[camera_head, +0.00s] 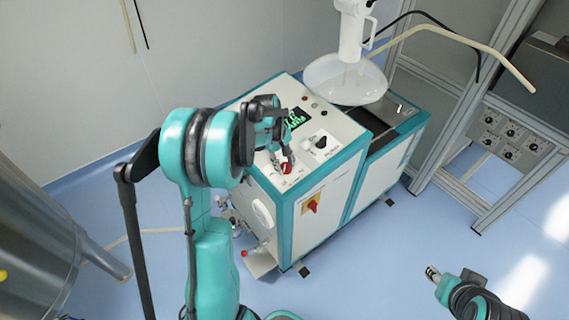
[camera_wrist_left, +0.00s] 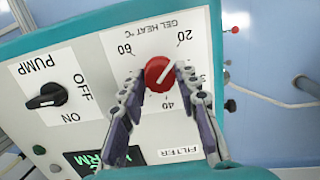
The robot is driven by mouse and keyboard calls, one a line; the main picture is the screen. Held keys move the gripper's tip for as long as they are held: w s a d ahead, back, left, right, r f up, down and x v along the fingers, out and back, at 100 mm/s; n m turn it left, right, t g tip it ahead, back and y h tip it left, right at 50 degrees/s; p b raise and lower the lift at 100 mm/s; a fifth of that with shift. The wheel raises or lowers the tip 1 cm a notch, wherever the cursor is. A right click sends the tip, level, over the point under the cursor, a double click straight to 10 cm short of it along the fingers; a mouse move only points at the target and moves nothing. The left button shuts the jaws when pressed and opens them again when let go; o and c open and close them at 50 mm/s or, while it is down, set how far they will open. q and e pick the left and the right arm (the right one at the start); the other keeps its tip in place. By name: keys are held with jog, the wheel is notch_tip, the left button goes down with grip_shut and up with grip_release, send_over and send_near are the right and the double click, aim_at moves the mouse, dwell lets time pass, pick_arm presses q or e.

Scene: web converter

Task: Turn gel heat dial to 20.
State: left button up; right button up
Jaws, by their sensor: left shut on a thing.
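The gel heat dial (camera_wrist_left: 159,74) is a red knob with a white line on a white panel, ringed by numbers. In the left wrist view the line slants, its upper-right end toward the 20 mark (camera_wrist_left: 185,39). My left gripper (camera_wrist_left: 160,88) has one finger on each side of the knob and is shut on it. In the head view the dial (camera_head: 287,168) shows just below the fingertips of my left gripper (camera_head: 281,158), on the machine's sloping top. My right gripper (camera_head: 450,276) is at the lower right, away from the machine; its jaw opening is unclear.
A black pump switch (camera_wrist_left: 48,96) with OFF and ON labels sits beside the dial. A dark screen (camera_head: 297,118) and a black knob (camera_head: 321,142) are also on the panel. A hopper (camera_head: 343,78) stands over the right part. Blue floor (camera_head: 385,245) is clear in front.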

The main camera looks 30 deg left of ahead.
dwell(0.4)
pick_arm(q)
jog(key=o, duration=1.2)
jog(key=shift+c, duration=0.2)
notch_tip(320, 180, up, 12)
jog(key=s+a, duration=0.1)
jog(key=a, duration=0.1)
jog(key=shift+s+f, duration=0.1)
jog(key=shift+f, duration=0.05)
